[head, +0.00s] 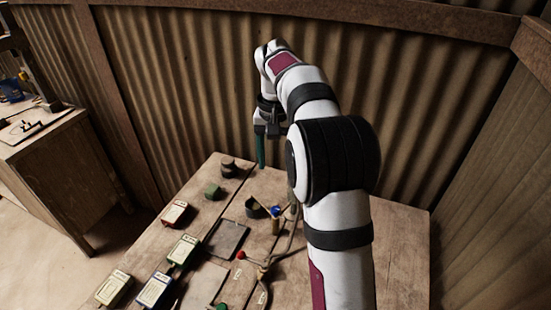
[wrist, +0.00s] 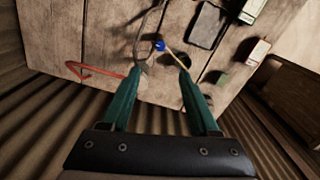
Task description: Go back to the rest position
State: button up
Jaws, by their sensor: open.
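My gripper (wrist: 158,82) has two green fingers, which stand apart with nothing held between them in the wrist view. In the head view my gripper (head: 261,152) hangs with its fingers pointing down near the far edge of the wooden table (head: 395,235). It is above the table height and touches nothing that I can see. Only part of the fingers shows there, as the wrist covers the rest.
A dark flat plate (head: 226,239) lies mid-table. Several boxes with pale labels, such as a red-edged one (head: 175,213), stand at the left. A blue-topped piece (head: 275,213) and a red knob (head: 241,255) sit near cords. A corrugated wall (head: 185,85) rises close behind.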

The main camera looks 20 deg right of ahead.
jog(key=shift+r, duration=0.1)
dwell(0.3)
jog(key=s+a+r+y, duration=0.1)
jog(key=s+a, duration=0.4)
jog(key=s, duration=0.3)
jog(key=s+a+r, duration=0.2)
jog(key=s+a, duration=0.3)
jog(key=s, duration=0.4)
jog(key=s+a+f, duration=0.2)
jog(key=s+f, duration=0.1)
jog(key=s, duration=0.4)
jog(key=s+a+f, duration=0.2)
jog(key=s+f, duration=0.1)
jog(key=s, duration=0.5)
jog(key=shift+s+f+n+y, duration=0.25)
jog(key=shift+f+n+y, duration=0.05)
jog(key=shift+f+y, duration=0.1)
